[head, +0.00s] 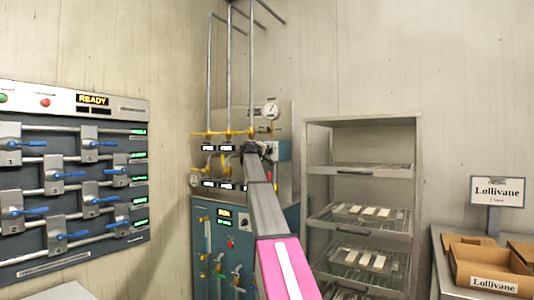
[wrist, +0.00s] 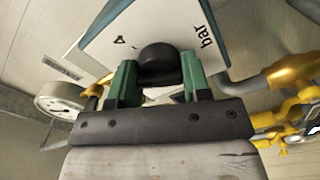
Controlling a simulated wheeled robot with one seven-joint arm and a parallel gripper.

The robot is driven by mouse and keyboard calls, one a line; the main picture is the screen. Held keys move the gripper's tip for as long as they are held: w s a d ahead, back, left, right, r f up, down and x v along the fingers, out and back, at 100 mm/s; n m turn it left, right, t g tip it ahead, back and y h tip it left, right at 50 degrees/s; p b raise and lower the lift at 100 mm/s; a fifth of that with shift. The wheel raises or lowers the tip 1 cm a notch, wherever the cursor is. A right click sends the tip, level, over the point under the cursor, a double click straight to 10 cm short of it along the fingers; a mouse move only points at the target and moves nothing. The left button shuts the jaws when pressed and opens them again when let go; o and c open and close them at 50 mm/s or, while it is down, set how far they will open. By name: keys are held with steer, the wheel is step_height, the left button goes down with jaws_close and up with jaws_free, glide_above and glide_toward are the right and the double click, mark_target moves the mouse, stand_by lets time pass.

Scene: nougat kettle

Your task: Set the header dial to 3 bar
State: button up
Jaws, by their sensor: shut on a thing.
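The header dial's black knob (wrist: 158,60) sits between the green fingers of my gripper (wrist: 158,80) in the wrist view. My gripper is shut on it. The dial's pale plate (wrist: 190,30) behind the knob shows "4" and "bar"; the other marks and the pointer are hidden by the knob and my fingers. In the head view my arm reaches to the steel header panel (head: 282,110), and my gripper (head: 262,148) covers the dial there. A round white gauge (head: 271,110) is above it; it also shows in the wrist view (wrist: 60,102), its reading too small to tell.
Yellow valves and pipes (head: 228,134) are close to the left of my gripper. A wire-shelf rack (head: 361,188) stands to the right. A valve board (head: 72,185) reading "READY" is on the left wall. Cardboard boxes (head: 492,268) lie on a table at the far right.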

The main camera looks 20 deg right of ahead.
steer(key=shift+n, duration=0.3)
steer(key=o, duration=0.9)
steer(key=v, duration=1)
steer(key=shift+s+a, duration=0.25)
steer(key=shift+a, duration=0.1)
